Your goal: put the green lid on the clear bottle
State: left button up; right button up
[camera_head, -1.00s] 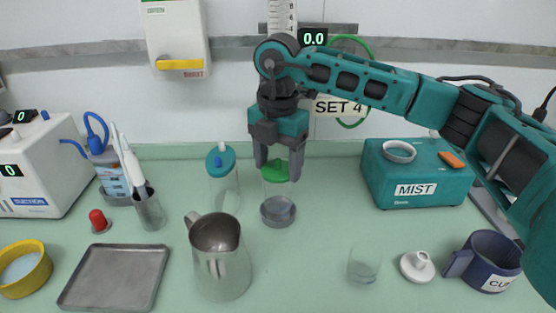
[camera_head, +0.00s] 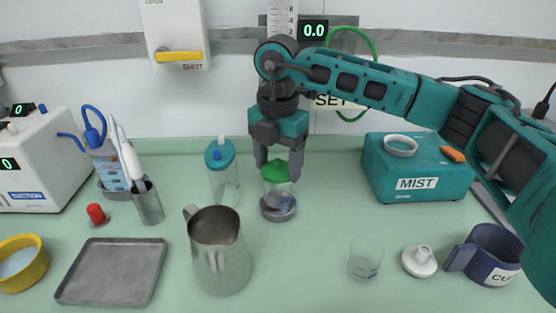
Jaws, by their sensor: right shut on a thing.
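The green lid (camera_head: 275,172) is between the fingers of my right gripper (camera_head: 278,170), which points straight down and is shut on it. The clear bottle (camera_head: 279,192) is directly below the lid and stands upright on a round grey base (camera_head: 278,209). The lid appears at the bottle's mouth; whether it is seated cannot be told from this angle. The fingers partly hide the lid's sides and the bottle's top. My left gripper is not in view.
A clear bottle with a teal lid (camera_head: 220,157) stands close left. A metal jug (camera_head: 219,255) is in front left. A teal MIST box (camera_head: 416,170) is to the right. A glass (camera_head: 365,260), white stopper (camera_head: 419,261) and blue cup (camera_head: 488,255) are at front right.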

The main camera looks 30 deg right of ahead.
dwell(0.4)
jog(key=o, duration=1.1)
jog(key=shift+r+p, duration=2.55)
jog(key=shift+r, duration=0.95)
jog(key=shift+s+f, duration=0.1)
